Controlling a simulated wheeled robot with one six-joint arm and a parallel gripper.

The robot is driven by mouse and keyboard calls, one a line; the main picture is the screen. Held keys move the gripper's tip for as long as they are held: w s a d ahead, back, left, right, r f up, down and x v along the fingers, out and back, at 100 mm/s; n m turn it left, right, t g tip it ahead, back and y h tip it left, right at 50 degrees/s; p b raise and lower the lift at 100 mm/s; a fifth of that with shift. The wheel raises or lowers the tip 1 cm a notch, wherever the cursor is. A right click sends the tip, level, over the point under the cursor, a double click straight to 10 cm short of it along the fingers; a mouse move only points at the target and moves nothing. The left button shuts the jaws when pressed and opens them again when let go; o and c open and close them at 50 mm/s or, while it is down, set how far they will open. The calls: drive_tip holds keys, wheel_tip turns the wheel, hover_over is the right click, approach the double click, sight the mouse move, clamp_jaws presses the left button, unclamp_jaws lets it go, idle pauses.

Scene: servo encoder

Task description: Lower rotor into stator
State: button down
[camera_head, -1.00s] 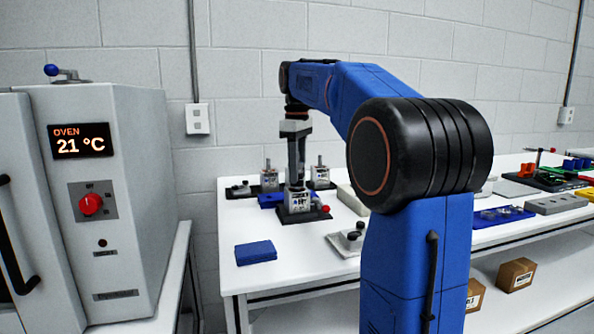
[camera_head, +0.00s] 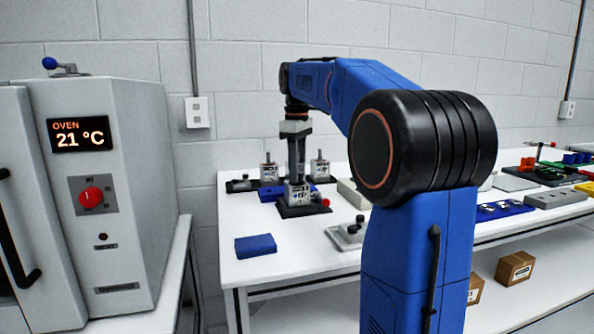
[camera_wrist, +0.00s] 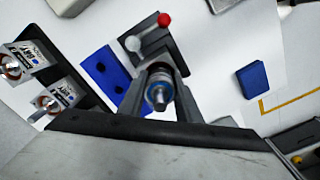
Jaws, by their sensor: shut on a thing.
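My gripper (camera_head: 297,177) points straight down above a black fixture on the white bench. The stator (camera_head: 297,194), a light block with a printed label, stands in that fixture. In the wrist view my gripper (camera_wrist: 160,92) is shut on the rotor (camera_wrist: 158,97), whose metal shaft points toward the camera. The rotor is right over the stator, and its lower end is hidden, so I cannot tell how deep it sits. The fixture (camera_wrist: 148,42) shows a red knob and a pale knob beyond the fingers.
Two similar units with upright shafts stand behind, one at the left (camera_head: 269,171) and one at the right (camera_head: 319,169). A blue block (camera_head: 256,246) lies at the front left of the bench. A grey plate with a dark knob (camera_head: 348,234) lies front right. An oven (camera_head: 110,200) stands at left.

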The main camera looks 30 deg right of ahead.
drive_tip(key=shift+f, duration=0.25)
idle(2.8)
drive_tip(key=shift+r, duration=0.3)
idle(0.3)
drive_tip(key=c, duration=1.2)
unclamp_jaws()
drive_tip(key=shift+o, duration=0.5)
drive_tip(key=shift+o, duration=1)
